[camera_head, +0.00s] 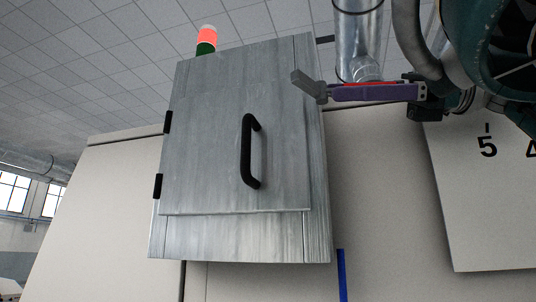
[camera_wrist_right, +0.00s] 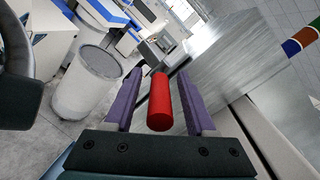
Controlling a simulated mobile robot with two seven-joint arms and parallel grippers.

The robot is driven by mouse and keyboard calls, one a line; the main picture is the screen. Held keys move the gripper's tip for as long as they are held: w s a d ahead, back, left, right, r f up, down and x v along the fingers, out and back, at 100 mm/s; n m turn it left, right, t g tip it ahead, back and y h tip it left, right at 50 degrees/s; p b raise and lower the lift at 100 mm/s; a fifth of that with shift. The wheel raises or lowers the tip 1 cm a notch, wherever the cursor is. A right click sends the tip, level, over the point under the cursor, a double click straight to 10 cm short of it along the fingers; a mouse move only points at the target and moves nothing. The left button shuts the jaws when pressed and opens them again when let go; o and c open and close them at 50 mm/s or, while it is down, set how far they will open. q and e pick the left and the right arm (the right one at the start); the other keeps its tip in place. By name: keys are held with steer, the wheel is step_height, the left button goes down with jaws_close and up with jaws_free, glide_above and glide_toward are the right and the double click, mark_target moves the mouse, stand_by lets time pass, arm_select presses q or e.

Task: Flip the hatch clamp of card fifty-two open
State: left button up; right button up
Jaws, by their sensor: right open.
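The grey metal hatch (camera_head: 210,130) fills the middle of the head view, with a black bar handle (camera_head: 248,150) and black hinges on its left edge; its door looks shut. The clamp (camera_head: 308,86) shows as a grey piece by the hatch's upper right edge. Its red grip (camera_wrist_right: 159,100) lies between the purple fingers of my right gripper (camera_wrist_right: 159,73) in the right wrist view. These fingers are open, one on each side of the grip, with gaps visible. In the head view my right gripper (camera_head: 333,92) hides most of the grip. My left gripper is out of view.
A shiny metal duct (camera_head: 357,40) comes down behind the clamp. A pale panel with a black "5" (camera_head: 487,146) is at right. A red and green signal light (camera_head: 207,38) stands on top of the hatch. A grey bin (camera_wrist_right: 88,88) stands on the floor.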

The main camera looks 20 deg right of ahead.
steer(key=shift+d, duration=0.1)
steer(key=shift+s+d+f+b, duration=0.1)
steer(key=shift+s+d+b, duration=0.05)
steer(key=shift+d+b, duration=0.2)
steer(key=b+v, duration=0.2)
steer(key=v, duration=0.7)
steer(key=shift+b, duration=0.3)
